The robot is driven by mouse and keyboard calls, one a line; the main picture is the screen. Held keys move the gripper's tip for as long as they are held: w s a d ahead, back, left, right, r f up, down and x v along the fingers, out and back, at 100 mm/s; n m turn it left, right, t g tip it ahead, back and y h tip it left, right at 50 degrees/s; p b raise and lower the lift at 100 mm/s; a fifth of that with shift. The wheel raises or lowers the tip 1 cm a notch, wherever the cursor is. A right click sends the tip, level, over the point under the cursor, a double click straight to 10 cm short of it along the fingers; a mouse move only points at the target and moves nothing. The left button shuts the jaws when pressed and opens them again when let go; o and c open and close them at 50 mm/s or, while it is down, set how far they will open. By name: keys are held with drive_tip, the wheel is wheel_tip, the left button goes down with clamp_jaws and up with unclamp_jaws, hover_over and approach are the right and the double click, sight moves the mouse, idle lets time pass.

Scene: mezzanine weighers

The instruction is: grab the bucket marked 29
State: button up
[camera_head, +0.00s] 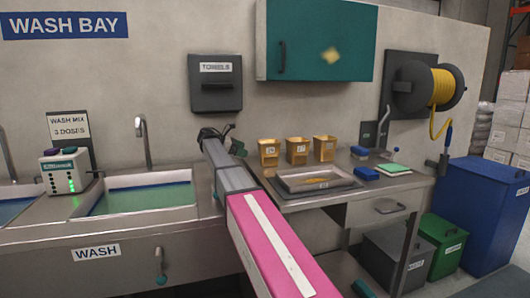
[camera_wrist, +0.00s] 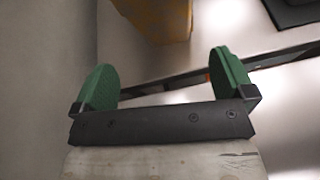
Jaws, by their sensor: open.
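Three yellow-orange buckets stand in a row on the steel counter against the wall: a left bucket (camera_head: 269,153), a middle bucket (camera_head: 297,152) and a right bucket (camera_head: 324,149). Each has a small white label on its front; the numbers are too small to read surely, so I cannot tell which is 29. My gripper (camera_head: 234,147) is left of the left bucket, apart from it. In the wrist view my gripper (camera_wrist: 167,78) has its green fingers spread with nothing between them. Part of a yellow-orange bucket (camera_wrist: 160,15) shows beyond them, cut off by the top edge.
A steel tray (camera_head: 345,187) lies on the counter in front of the buckets. Blue blocks (camera_head: 366,174) and a green-and-white pad (camera_head: 394,169) are to its right. A sink (camera_head: 135,200) is left of my arm. A teal cabinet (camera_head: 317,45) hangs above the buckets.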

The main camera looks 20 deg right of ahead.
sight(262, 157)
drive_tip(key=x, duration=0.5)
drive_tip(key=shift+d+f, duration=0.15)
drive_tip(key=shift+d, duration=0.1)
drive_tip(key=shift+f+x, duration=0.15)
drive_tip(key=shift+x, duration=1.15)
drive_tip(key=shift+f+x, duration=0.1)
drive_tip(key=shift+x, duration=1.2)
drive_tip(key=shift+s+a, duration=0.1)
drive_tip(key=shift+s, duration=0.05)
drive_tip(key=c, duration=1)
